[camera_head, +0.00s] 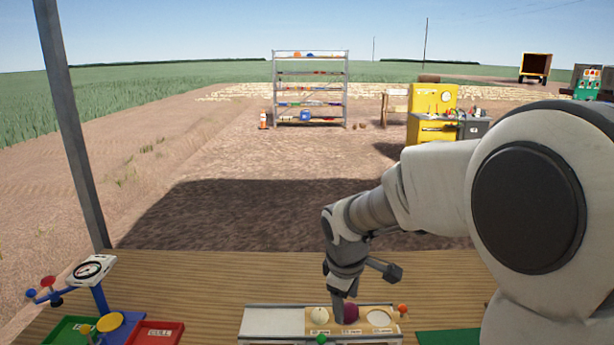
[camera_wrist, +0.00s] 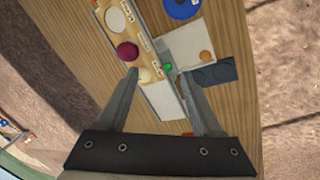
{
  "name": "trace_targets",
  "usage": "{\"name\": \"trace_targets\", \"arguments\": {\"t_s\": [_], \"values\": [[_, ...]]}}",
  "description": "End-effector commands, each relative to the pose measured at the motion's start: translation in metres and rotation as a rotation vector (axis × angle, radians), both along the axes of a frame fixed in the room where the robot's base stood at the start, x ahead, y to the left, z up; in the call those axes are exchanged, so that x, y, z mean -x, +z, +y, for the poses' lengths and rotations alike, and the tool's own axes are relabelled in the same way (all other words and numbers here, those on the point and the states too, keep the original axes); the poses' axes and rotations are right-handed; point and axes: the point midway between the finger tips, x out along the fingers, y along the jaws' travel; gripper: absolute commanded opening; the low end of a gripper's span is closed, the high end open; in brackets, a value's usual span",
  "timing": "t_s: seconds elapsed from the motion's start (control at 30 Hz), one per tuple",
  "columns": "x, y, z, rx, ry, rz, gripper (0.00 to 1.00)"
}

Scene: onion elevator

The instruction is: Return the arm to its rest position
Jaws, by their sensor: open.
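My gripper (camera_head: 338,305) reaches down over the wooden table with my arm bent above it. In the wrist view my gripper (camera_wrist: 165,88) has its two fingers spread apart with nothing held between them. A sizing board (camera_head: 290,322) lies below with a purple onion (camera_head: 350,313) and a white onion (camera_head: 319,315) on it. The purple onion (camera_wrist: 127,51) and the white onion (camera_wrist: 144,74) also show in the wrist view, close to one fingertip. Whether the finger touches either onion I cannot tell.
A dial scale (camera_head: 92,269), a green tray (camera_head: 68,330) and a red tray (camera_head: 157,333) stand at the left of the table (camera_head: 210,272). A metal post (camera_head: 72,125) rises at left. The table behind the board is clear.

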Motion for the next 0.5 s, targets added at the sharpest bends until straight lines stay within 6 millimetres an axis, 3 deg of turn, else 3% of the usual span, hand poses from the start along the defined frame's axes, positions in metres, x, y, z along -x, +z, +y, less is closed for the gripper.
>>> {"name": "trace_targets", "arguments": {"t_s": [0.2, 0.5], "values": [[0.045, 0.048, -0.023, -0.052, -0.206, -0.068, 0.67], [0.113, 0.089, -0.046, -0.163, -0.485, -0.149, 0.67]]}}
